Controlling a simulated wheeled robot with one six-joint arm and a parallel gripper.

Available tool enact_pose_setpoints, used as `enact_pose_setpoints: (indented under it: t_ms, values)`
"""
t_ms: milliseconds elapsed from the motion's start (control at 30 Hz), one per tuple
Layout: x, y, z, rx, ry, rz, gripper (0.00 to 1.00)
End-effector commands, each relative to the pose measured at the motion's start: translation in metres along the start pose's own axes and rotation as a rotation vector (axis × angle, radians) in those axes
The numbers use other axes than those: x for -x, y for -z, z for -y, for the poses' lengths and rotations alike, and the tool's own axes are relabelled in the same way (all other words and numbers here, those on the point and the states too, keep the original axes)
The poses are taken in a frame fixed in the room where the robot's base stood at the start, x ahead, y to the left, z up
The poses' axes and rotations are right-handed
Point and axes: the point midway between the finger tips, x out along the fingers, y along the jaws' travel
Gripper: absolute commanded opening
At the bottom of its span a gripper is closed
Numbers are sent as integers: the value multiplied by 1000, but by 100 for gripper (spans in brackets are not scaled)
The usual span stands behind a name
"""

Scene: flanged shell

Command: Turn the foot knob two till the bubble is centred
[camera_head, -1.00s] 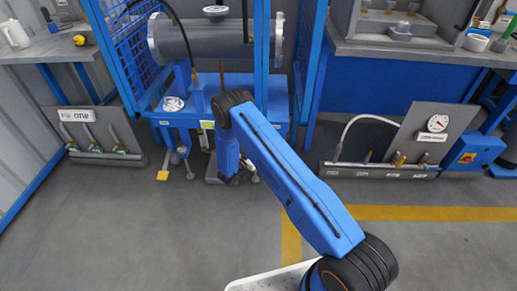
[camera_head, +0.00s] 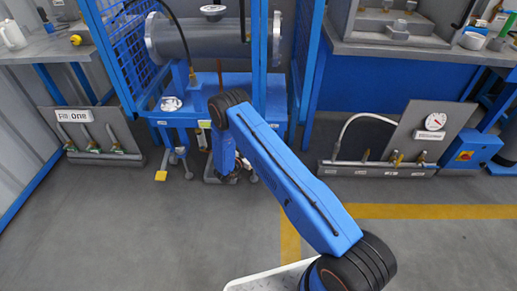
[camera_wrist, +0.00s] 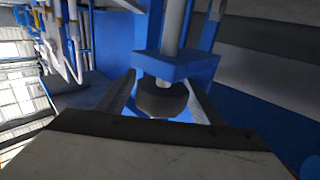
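In the wrist view a dark round foot knob (camera_wrist: 163,98) sits under a blue block (camera_wrist: 178,66) with a grey rod above it. My gripper (camera_wrist: 161,84) has one finger on each side of the knob, with a thin gap showing at the left finger. In the head view my gripper (camera_head: 228,178) is low beside the feet of the blue stand (camera_head: 185,115), partly hidden by my arm. Which numbered knob this is cannot be read. No bubble level can be made out.
A panel marked Fill One (camera_head: 95,135) stands on the left, and a gauge panel (camera_head: 415,135) with a hose on the right. The grey floor in front is clear.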

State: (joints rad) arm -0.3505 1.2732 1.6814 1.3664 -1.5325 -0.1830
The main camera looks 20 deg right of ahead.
Motion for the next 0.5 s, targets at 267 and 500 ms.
enact_pose_setpoints:
  t_ms: [267, 500]
  values:
    - [9, 0, 1, 0, 2, 0, 61]
    - [50, 0, 1, 1, 3, 0, 61]
